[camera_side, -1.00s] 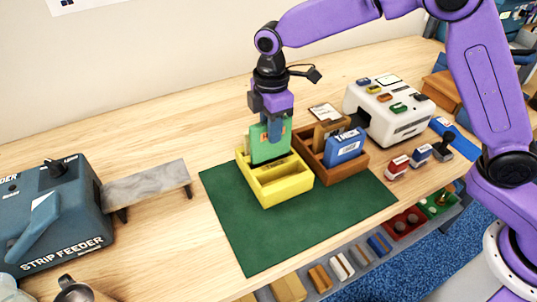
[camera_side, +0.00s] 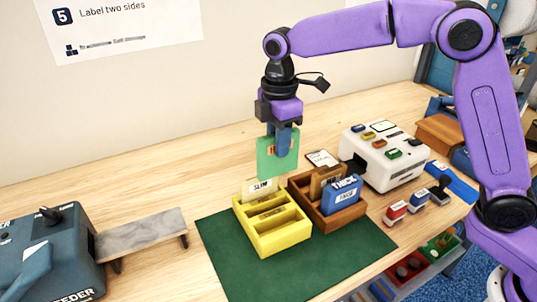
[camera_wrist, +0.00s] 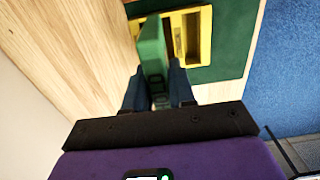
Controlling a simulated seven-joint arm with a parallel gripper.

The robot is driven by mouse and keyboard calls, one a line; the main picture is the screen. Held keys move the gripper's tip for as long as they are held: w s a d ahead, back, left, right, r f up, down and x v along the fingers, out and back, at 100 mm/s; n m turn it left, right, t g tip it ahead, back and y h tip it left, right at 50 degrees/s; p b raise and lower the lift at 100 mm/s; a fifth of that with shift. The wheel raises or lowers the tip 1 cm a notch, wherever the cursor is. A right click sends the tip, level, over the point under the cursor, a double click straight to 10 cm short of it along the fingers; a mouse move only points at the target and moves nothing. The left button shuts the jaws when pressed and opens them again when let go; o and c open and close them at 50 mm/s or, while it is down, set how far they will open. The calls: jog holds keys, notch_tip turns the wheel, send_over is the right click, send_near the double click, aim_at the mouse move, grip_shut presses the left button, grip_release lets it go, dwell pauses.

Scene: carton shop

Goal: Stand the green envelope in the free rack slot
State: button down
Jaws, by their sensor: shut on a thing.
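The green envelope (camera_side: 270,160) is upright, and my gripper (camera_side: 284,140) is shut on its upper part. The gripper holds it above the back of the yellow rack (camera_side: 284,240). In the wrist view the envelope (camera_wrist: 151,45) stands between my two fingers (camera_wrist: 156,88), with the yellow rack (camera_wrist: 206,35) beyond it. A cream divider marked SLIM (camera_side: 262,188) rises at the back of the yellow rack. The yellow slots that I can see look empty. The brown rack (camera_side: 345,222) beside it holds a blue THICK envelope (camera_side: 341,195) and a brown piece (camera_side: 322,180).
A white machine (camera_side: 392,160) with coloured buttons stands behind the brown rack on the right. Stamps (camera_side: 396,211) stand at the right edge. A feeder (camera_side: 45,245) with a grey ramp (camera_side: 140,235) is at left. The green mat (camera_side: 225,255) is clear in front.

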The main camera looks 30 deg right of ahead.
jog(key=w+d, duration=0.2)
jog(key=d, duration=1.1)
notch_tip(320, 180, down, 7)
jog(key=shift+w, duration=0.2)
jog(key=shift+f, duration=2.25)
dwell(1.2)
jog(key=c, duration=0.9)
grip_release()
jog(key=shift+o, duration=0.2)
jog(key=shift+r, duration=3)
